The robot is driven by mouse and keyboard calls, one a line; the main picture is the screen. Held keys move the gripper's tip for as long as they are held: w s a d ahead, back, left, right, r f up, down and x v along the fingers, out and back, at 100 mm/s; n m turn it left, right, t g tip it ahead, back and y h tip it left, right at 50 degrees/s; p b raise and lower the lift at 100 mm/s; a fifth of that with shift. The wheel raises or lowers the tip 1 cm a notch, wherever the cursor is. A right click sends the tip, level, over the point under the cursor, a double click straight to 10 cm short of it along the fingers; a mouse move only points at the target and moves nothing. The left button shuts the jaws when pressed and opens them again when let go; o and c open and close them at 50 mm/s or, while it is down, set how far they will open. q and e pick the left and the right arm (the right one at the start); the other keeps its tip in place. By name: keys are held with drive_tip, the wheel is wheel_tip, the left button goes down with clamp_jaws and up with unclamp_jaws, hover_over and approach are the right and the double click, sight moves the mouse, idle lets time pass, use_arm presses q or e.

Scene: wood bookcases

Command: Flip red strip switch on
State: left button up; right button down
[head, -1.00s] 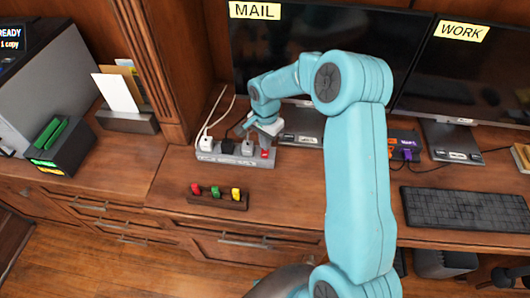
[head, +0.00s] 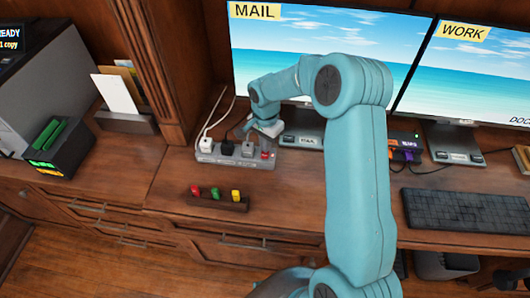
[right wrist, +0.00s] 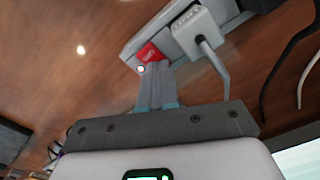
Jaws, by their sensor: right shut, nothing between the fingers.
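The grey power strip (head: 215,155) lies on the desk below the left monitor, with plugs in it. Its red switch (head: 265,155) is at the right end. In the right wrist view the red switch (right wrist: 150,53) shows close beyond the fingertips, with a small bright light beside it on the strip (right wrist: 133,45). My right gripper (head: 262,134) is just behind the strip's right end, shut and empty. In the right wrist view its fingers (right wrist: 156,72) are together and point at the switch; I cannot tell whether they touch it. My left gripper is not in view.
Lit monitors labelled MAIL (head: 310,45) and WORK (head: 470,75) stand behind. A wooden holder (head: 218,202) with red, green and yellow pieces lies in front of the strip. A keyboard (head: 466,210) is at right. A white cable (head: 212,116) rises from the strip.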

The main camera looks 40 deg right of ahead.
wheel_tip(320, 180, up, 6)
drive_tip(key=p, duration=0.3)
drive_tip(key=shift+r, duration=0.2)
idle(0.5)
